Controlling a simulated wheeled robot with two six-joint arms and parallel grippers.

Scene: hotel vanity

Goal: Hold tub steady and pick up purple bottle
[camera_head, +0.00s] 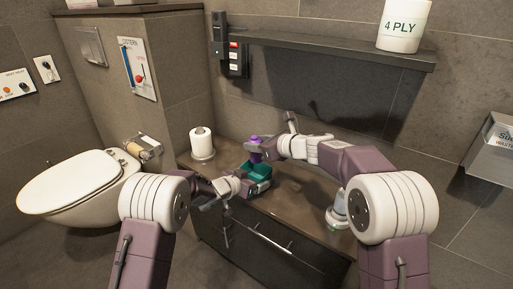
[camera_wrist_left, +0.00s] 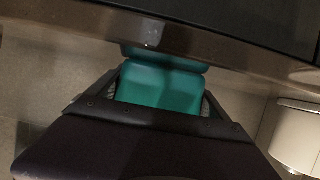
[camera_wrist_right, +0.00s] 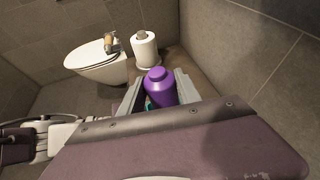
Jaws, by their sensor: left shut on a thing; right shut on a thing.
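A teal tub (camera_head: 257,171) stands on the vanity top in the head view. My left gripper (camera_head: 254,188) is shut on the tub's near side. In the left wrist view the teal tub (camera_wrist_left: 160,88) sits between the two fingers. A purple bottle (camera_head: 255,148) is upright at the tub, its lower part hidden. My right gripper (camera_head: 258,152) is shut on the bottle from the right. In the right wrist view the purple bottle (camera_wrist_right: 160,87) is between the fingers, with a bit of teal beside its base. I cannot tell whether the bottle is clear of the tub's floor.
A toilet roll on a stand (camera_head: 202,143) is at the vanity's left back. A white and grey item (camera_head: 338,211) stands at the right, near my right arm. A shelf (camera_head: 330,48) with a 4 PLY canister (camera_head: 403,26) hangs above. A toilet (camera_head: 80,187) is at left.

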